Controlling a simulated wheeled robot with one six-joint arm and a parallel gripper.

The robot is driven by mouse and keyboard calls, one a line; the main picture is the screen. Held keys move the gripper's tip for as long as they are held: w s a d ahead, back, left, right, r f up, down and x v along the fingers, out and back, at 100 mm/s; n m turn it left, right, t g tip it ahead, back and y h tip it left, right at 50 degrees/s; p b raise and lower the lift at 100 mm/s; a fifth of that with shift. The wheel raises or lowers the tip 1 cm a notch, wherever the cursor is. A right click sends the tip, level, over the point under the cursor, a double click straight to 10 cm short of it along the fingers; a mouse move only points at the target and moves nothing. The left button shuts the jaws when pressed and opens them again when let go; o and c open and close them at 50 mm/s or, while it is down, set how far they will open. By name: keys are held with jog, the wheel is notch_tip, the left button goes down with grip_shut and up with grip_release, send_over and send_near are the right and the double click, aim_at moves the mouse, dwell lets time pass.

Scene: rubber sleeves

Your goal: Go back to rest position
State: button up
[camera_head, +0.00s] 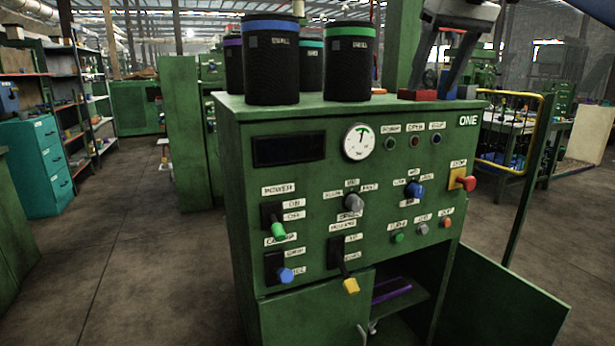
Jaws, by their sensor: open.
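My gripper (431,88) is at the upper right, pointing down over the right end of the green cabinet top. Its two dark fingers are apart. Small red (417,95) and blue (444,82) pieces show at and between the fingertips; I cannot tell whether the fingers touch them. Black rubber sleeves stand upright on the cabinet top to the left, apart from my gripper: one with a blue band (271,65), one with a green band (348,65), and, partly hidden behind, ones with teal (311,65) and purple (234,65) bands.
The green cabinet (245,220) carries a gauge, switches, knobs and a red stop button (468,183). Its lower right door (500,300) is open. A yellow rail (545,130) and workbench stand behind right. Teal drawers (38,170) stand left. The floor at left is clear.

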jog(key=s+d+f+m, duration=0.1)
jog(key=s+f, duration=0.7)
jog(key=f, duration=0.7)
jog(key=s+d+f+m+h, duration=0.1)
jog(key=s+f, duration=0.8)
jog(key=f, duration=0.6)
jog(key=s+d+f+m, duration=0.1)
jog(key=s+f, duration=0.8)
jog(key=f, duration=0.6)
jog(key=shift+s+d+f, duration=0.15)
jog(key=shift+s+f, duration=0.05)
jog(key=shift+f, duration=0.2)
jog(key=shift+c, duration=0.6)
